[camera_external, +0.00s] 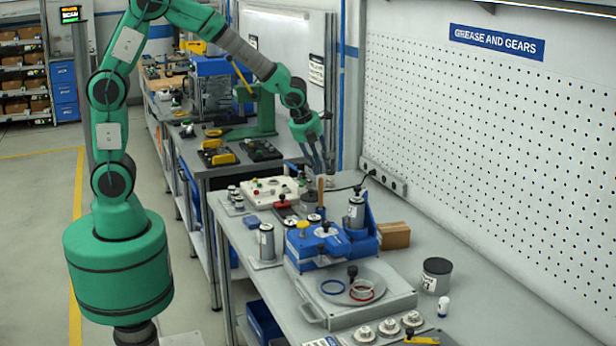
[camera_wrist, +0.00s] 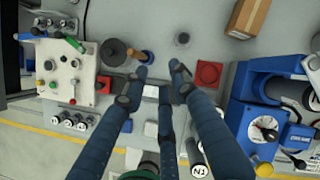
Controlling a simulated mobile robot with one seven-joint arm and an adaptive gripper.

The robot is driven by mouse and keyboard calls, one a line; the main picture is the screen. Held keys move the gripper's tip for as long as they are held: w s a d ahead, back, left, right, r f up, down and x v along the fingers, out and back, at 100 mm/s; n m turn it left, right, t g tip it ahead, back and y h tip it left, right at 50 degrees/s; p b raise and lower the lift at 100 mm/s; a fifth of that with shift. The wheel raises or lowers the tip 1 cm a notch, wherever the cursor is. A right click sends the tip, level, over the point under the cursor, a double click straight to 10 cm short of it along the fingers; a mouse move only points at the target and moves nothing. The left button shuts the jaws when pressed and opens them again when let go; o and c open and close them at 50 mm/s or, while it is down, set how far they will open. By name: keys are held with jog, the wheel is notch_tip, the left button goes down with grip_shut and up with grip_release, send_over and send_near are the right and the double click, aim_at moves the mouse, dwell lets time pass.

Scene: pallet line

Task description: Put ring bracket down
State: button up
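I cannot tell for sure which thing is the ring bracket. A red square piece with a round recess (camera_wrist: 208,74) lies flat on the bench, just right of my fingers in the wrist view. My gripper (camera_wrist: 160,74) has its dark fingers spread apart, with no held part visible between the tips. In the external view my gripper (camera_external: 318,165) points down over the bench, above and behind a dark round piece (camera_external: 310,200). That dark round piece, with a wooden handle beside it, shows left of my fingertips in the wrist view (camera_wrist: 115,52).
A blue machine (camera_external: 325,245) stands on the bench in front of my gripper. A white control box (camera_external: 272,188) is to the left. A cardboard box (camera_external: 394,235) and a dark can (camera_external: 436,275) stand to the right. The pegboard wall (camera_external: 490,140) bounds the right side.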

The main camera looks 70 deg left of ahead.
jog(key=s+a+r+n, duration=0.3)
jog(key=s+r+n, duration=0.4)
jog(key=s+r, duration=0.25)
jog(key=s+r+n, duration=0.4)
jog(key=s+n, duration=0.5)
jog(key=s, duration=0.4)
jog(key=s+r+n+t+h, duration=0.1)
jog(key=s+r+n, duration=0.4)
jog(key=s+n, duration=0.5)
jog(key=s, duration=0.4)
jog(key=shift+s+a+h, duration=0.2)
jog(key=shift+a+h, duration=0.1)
jog(key=shift+a, duration=0.1)
